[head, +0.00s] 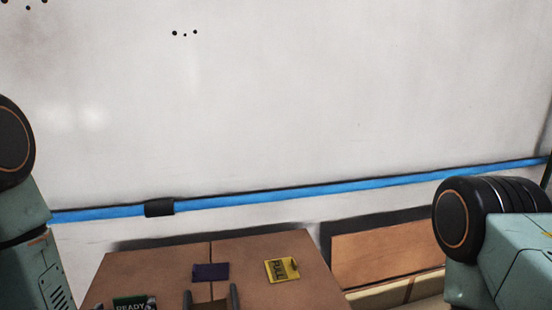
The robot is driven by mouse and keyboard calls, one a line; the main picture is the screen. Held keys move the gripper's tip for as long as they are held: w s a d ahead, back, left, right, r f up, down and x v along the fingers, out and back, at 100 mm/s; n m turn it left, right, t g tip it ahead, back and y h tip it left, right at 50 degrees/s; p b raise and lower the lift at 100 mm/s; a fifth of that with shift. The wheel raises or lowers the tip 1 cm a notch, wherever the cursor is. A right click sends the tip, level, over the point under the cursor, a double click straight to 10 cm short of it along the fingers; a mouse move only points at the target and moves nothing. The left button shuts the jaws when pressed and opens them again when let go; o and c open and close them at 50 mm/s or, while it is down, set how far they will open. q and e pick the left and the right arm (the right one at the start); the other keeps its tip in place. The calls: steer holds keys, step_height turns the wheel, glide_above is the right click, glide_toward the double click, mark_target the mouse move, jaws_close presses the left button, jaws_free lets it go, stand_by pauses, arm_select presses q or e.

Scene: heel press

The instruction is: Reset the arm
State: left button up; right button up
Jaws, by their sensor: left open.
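My left gripper (211,297) shows at the bottom edge as two grey fingertips standing apart, with a gap between them. It is open, and I see nothing held in it. Most of the gripper is cut off by the frame. My left arm (50,270) comes in at the left edge. My right arm (500,250) shows at the lower right, and its gripper is out of the picture.
A brown tabletop (240,252) bears a yellow PULL plate (282,269), a dark purple patch (210,272) and a green READY sign (130,303). Behind is a pale wall (280,110) with a blue strip (300,190) and black sleeve (159,208). A brown panel (385,250) stands right.

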arm_select(q)
steer(key=shift+x, duration=1.1)
steer(key=shift+f, duration=0.1)
